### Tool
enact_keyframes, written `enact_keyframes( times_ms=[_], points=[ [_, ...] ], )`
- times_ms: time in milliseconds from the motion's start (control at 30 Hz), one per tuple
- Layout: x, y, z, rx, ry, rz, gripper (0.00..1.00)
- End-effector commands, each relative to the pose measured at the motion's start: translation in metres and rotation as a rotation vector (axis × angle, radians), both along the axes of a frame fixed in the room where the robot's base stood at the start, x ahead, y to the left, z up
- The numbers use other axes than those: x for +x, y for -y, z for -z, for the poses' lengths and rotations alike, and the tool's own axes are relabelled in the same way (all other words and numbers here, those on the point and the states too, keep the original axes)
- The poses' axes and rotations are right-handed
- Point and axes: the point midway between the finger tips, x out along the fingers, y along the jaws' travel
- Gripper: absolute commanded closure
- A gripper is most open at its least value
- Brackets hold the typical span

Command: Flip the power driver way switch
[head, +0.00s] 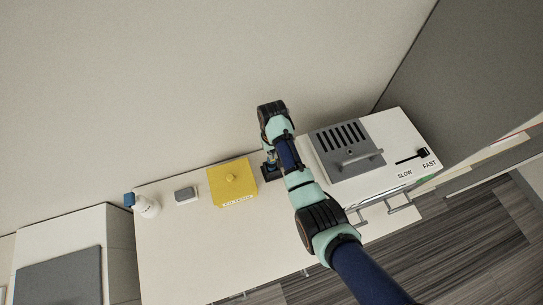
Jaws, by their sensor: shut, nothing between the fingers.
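A small dark device (270,174) sits on the white table, between a yellow box and a white machine. My arm hides much of it, and no switch on it can be made out. My gripper (270,158) is small and partly hidden by my wrist. It is shut and empty, just over or beside the dark device; I cannot tell whether it touches. The white machine (405,127) has a black lever (423,152) at its right end, near the words SLOW and FAST. I cannot tell which thing is the power driver.
The yellow box (221,186) has a knob and a label. The machine's grey panel (345,150) has a handle. The table (200,250) is clear in front.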

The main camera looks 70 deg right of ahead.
Motion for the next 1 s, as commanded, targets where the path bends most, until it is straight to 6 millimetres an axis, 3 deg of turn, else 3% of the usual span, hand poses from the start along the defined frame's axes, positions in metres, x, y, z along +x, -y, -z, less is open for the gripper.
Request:
enact_keyframes(
  times_ms=[1000],
  points=[
    [0.0, 0.0, 0.016, 0.001, -0.001, 0.0, 1.0]
  ],
)
